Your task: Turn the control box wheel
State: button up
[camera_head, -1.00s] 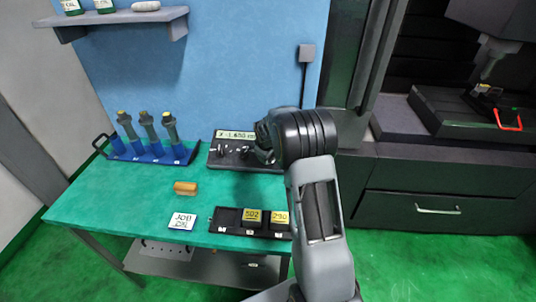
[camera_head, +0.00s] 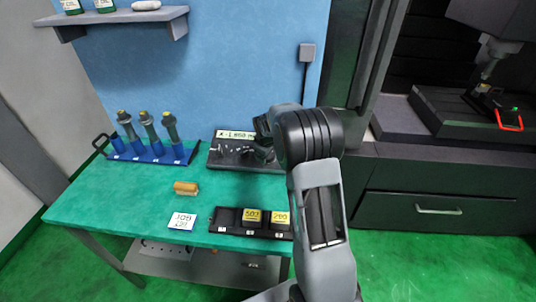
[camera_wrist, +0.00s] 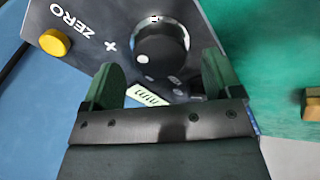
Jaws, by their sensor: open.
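The control box (camera_head: 228,158) is a dark unit with a light readout along its back, near the back right of the green bench. In the wrist view its dark panel (camera_wrist: 108,14) carries a yellow button (camera_wrist: 54,42) by the word ZERO. The wheel (camera_wrist: 165,38) is a round black dial with a white dot near its rim. My gripper (camera_wrist: 162,72) is open, its two green fingers apart, with the wheel showing between and beyond the fingertips. Contact cannot be told. In the head view my gripper (camera_head: 264,132) is over the box's right part and partly hidden by my wrist.
A blue rack (camera_head: 150,154) with several upright holders stands at the left. A wooden-looking block (camera_head: 186,188), a job card (camera_head: 182,221) and a black tray (camera_head: 224,228) with yellow-topped blocks lie in front. A machine (camera_head: 430,195) stands to the right.

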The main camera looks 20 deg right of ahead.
jog(key=b+v, duration=0.1)
jog(key=v, duration=1)
jog(key=shift+r, duration=0.25)
jog(key=shift+s, duration=0.1)
jog(key=s+a+m+y, duration=0.1)
jog(key=s+a+m, duration=0.2)
jog(key=s, duration=0.9)
jog(key=s+a+m+y, duration=0.1)
jog(key=s+a+m, duration=0.2)
jog(key=s, duration=1)
jog(key=shift+s+a+r, duration=0.2)
jog(key=shift+a+r, duration=0.1)
jog(key=shift+a, duration=1.55)
